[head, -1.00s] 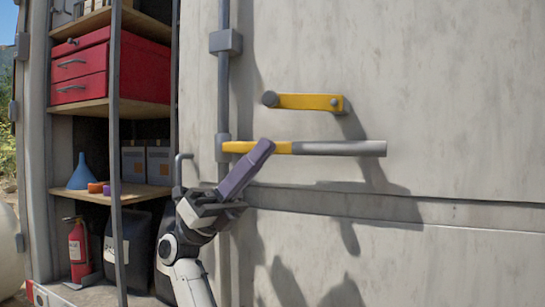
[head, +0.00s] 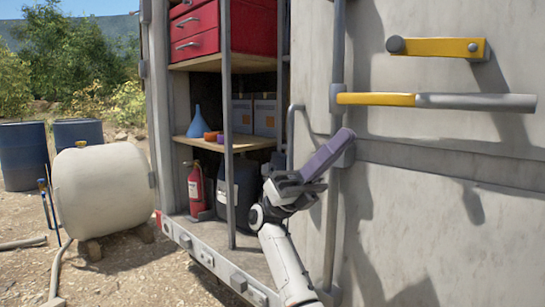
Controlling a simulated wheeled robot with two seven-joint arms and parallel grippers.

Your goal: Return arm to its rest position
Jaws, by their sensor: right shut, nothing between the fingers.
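My right gripper (head: 328,155), with purple-grey fingers, is shut and empty. The lever (head: 435,101) has a yellow sleeve and a grey end and lies level, apart from the gripper. A yellow latch bar (head: 437,47) is fixed to the wall above it. My right arm comes up from the bottom of the view. My left gripper is not in view.
An open cabinet left of the arm has shelves with a red toolbox (head: 206,30), a blue funnel (head: 197,122) and a fire extinguisher (head: 196,190). A vertical rod (head: 335,60) runs along the wall. A white tank (head: 104,190) and blue barrels (head: 23,155) stand on open ground at left.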

